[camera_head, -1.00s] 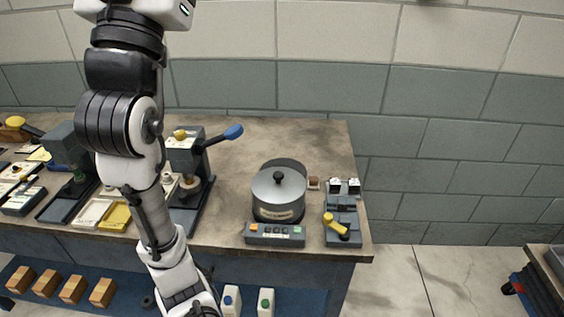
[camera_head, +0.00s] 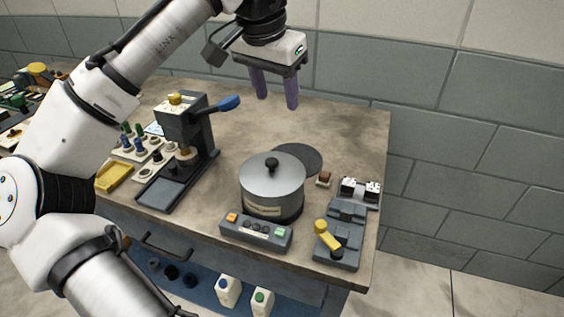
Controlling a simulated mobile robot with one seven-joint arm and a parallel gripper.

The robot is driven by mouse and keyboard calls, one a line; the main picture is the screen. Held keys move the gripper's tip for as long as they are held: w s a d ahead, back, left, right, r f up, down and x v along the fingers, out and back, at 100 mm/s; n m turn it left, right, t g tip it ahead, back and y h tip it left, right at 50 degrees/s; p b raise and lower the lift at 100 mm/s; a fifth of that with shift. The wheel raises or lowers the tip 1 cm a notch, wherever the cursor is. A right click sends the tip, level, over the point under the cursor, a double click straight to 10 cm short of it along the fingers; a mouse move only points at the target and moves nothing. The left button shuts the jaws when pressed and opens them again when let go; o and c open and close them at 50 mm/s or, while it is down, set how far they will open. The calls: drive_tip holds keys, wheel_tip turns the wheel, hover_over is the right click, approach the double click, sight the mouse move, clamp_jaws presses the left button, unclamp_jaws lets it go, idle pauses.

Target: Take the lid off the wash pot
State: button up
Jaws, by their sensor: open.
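The wash pot (camera_head: 270,201) is a grey metal pot on the bench, with a label on its front. Its lid (camera_head: 287,172), with a black knob (camera_head: 271,163), sits on top of it. My gripper (camera_head: 275,104) is open and empty, its two purple fingers pointing down. In the picture it is above the pot, over the back part of the bench and apart from the lid.
A control box (camera_head: 256,231) with coloured buttons is in front of the pot. A dark round mat (camera_head: 306,157) lies behind it. A device with a yellow handle (camera_head: 327,236) is at right, a press with a blue lever (camera_head: 229,103) at left. The back bench is clear.

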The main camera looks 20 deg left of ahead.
sight(272, 160)
drive_tip(key=shift+n+g, duration=0.4)
drive_tip(key=shift+g, duration=0.4)
drive_tip(key=f, duration=0.5)
drive_tip(key=f+p, duration=0.1)
drive_tip(key=f, duration=0.3)
drive_tip(key=a+f+p, duration=0.1)
drive_tip(key=f, duration=0.4)
drive_tip(key=shift+w+a+f, duration=0.1)
drive_tip(key=shift+f, duration=0.25)
drive_tip(key=shift+c, duration=0.3)
drive_tip(key=c, duration=1)
clamp_jaws()
drive_tip(key=shift+r, duration=0.15)
